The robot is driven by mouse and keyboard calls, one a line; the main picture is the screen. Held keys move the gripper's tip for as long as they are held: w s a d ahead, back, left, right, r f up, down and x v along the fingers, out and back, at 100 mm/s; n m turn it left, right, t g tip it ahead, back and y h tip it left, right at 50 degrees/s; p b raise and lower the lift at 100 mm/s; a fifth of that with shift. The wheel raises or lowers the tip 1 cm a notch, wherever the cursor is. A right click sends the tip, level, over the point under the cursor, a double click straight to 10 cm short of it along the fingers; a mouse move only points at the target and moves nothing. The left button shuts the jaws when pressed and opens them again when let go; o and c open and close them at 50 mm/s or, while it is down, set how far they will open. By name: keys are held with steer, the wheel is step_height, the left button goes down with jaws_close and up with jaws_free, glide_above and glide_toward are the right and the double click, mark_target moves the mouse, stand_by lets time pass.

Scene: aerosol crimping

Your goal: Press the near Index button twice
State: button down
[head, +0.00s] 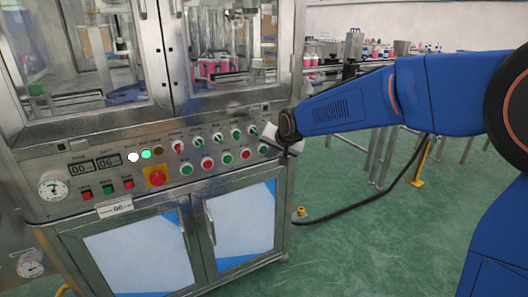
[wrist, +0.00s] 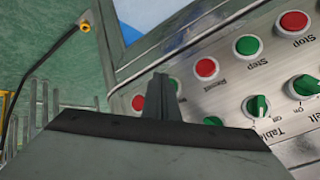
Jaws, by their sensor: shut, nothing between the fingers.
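The control panel (head: 215,150) on the machine's front carries rows of green and red buttons. No Index label can be read in either view. In the wrist view the labelled Stop button (wrist: 293,21), Step button (wrist: 247,45) and Reset button (wrist: 206,68) run in a line towards my gripper (wrist: 160,80). In the head view a green button (head: 263,149) lies just left of my gripper (head: 282,150). My gripper is shut and empty, close to the panel; contact cannot be told.
Above the button row are selector knobs (head: 235,134). A red emergency stop (head: 157,178) and a gauge (head: 53,186) are further left.

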steer(key=shift+s+d, duration=0.1)
steer(key=s+d, duration=0.1)
steer(key=s, duration=0.1)
steer(key=s+d, duration=0.1)
steer(key=s, duration=0.1)
steer(key=shift+d, duration=0.3)
stand_by(0.7)
steer(key=s+d+r+h, duration=0.2)
steer(key=s+d, duration=1.3)
steer(key=d, duration=0.4)
steer(key=s+d+f+g, duration=0.1)
steer(key=s+d+f, duration=0.1)
steer(key=s+d, duration=0.2)
steer(key=s+d+f+n+g+h, duration=0.1)
steer(key=s+d, duration=0.3)
steer(key=s, duration=0.7)
steer(key=s+d+f+g+h, duration=0.1)
steer(key=s+d, duration=0.3)
steer(key=s, duration=0.4)
steer(key=shift+d+f+n, duration=0.2)
steer(key=shift+f+n, duration=0.2)
steer(key=shift+f, duration=0.45)
